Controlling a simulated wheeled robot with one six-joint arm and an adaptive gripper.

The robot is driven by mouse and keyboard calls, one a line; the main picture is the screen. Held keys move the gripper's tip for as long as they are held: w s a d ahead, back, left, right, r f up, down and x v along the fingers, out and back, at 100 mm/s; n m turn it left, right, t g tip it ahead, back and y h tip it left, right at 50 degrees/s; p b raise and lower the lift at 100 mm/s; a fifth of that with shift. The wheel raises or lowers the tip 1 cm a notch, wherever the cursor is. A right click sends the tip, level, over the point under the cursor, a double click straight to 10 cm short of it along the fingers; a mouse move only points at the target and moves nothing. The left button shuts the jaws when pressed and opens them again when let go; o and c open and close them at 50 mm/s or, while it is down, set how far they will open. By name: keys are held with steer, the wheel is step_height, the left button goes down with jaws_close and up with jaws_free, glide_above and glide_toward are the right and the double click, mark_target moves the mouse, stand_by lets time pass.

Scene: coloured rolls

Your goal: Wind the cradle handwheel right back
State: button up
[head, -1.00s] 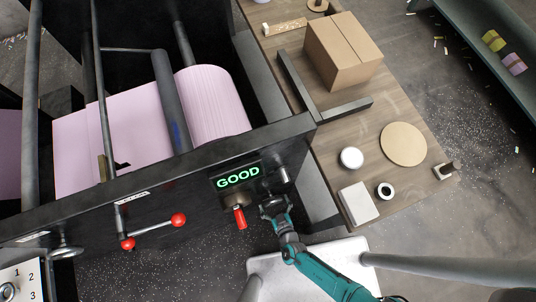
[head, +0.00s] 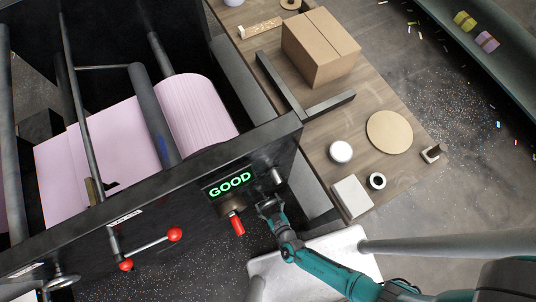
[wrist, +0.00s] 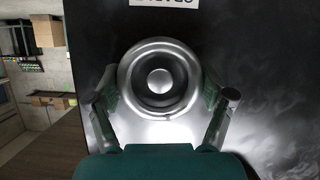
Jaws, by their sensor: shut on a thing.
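The cradle handwheel (wrist: 159,80) is a round, shiny metal wheel with a dished rim and a domed hub on the machine's dark front panel. A white label (wrist: 167,9), cut off by the picture's top edge, sits above it. My gripper (wrist: 160,92) is shut on this wheel, one finger on its left side and one on its right. In the head view my gripper (head: 268,207) is at the panel, below and right of the lit GOOD display (head: 230,185). There my gripper hides most of the wheel.
A red handle (head: 237,225) hangs left of my gripper. A crank with red knobs (head: 175,234) is farther left. A pink roll (head: 200,112) lies in the machine. A wooden table (head: 385,185) with a cardboard box (head: 320,48) stands at the right.

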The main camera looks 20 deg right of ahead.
steer(key=shift+a+n+h, duration=0.15)
steer(key=shift+n+h, duration=0.65)
steer(key=shift+n, duration=0.3)
steer(key=n+t+h, duration=0.1)
steer(key=n, duration=0.2)
steer(key=shift+h, duration=0.4)
steer(key=n+t+h, duration=0.1)
steer(key=n, duration=0.1)
steer(key=shift+n+h, duration=0.3)
steer(key=shift+n, duration=0.1)
steer(key=shift+n+t+h, duration=0.3)
steer(key=shift+n+t, duration=0.4)
steer(key=shift+n, duration=0.7)
steer(key=shift+n, duration=0.3)
steer(key=o, duration=1)
steer(key=shift+o, duration=0.2)
